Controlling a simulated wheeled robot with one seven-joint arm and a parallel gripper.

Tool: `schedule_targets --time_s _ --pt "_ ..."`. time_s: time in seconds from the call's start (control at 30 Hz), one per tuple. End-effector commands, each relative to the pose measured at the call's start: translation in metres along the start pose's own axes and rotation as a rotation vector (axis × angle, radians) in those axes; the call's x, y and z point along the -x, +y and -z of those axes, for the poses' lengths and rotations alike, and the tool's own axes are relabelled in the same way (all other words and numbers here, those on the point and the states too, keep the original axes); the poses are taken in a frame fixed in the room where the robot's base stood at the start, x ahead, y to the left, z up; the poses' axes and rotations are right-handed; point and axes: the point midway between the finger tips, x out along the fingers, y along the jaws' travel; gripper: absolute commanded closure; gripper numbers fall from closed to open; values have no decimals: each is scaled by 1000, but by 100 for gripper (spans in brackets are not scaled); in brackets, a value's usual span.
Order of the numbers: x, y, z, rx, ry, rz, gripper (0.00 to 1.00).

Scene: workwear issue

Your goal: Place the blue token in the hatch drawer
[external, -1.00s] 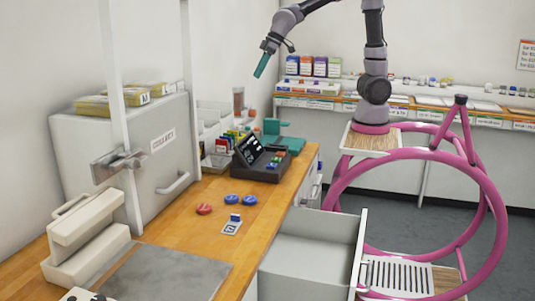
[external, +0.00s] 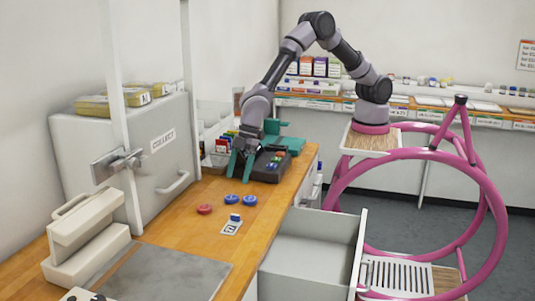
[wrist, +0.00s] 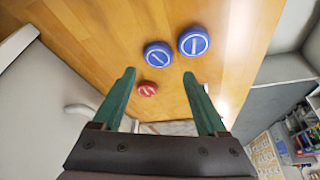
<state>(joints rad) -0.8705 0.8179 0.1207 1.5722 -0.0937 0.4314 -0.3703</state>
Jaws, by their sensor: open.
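Two round blue tokens lie on the wooden counter, a left one (external: 232,200) and a right one (external: 249,201). Both show in the wrist view, one (wrist: 157,54) just beyond my fingertips and the other (wrist: 194,41) further right. A red token (external: 204,210) lies beside them; in the wrist view it appears between my fingers (wrist: 147,89). My gripper (external: 240,168) points down over the counter behind the tokens, open and empty; its green fingers are spread in the wrist view (wrist: 159,75). A grey drawer (external: 312,253) stands pulled open at the counter's front; its visible inside is empty.
A small blue-topped item on a white card (external: 231,228) lies in front of the tokens. A dark card terminal (external: 268,168) is close beside my gripper. A grey cabinet (external: 125,145) with a post stands left. A grey mat (external: 168,275) lies nearer.

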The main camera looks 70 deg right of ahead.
Motion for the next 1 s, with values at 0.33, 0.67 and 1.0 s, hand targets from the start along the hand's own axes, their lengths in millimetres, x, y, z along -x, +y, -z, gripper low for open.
schedule_targets --time_s 0.33,0.67,1.0 --pt "-36 1 -2 -2 -3 0 25" --pt "-69 2 -1 -2 1 0 25" --pt "-69 2 -1 -2 1 -1 86"
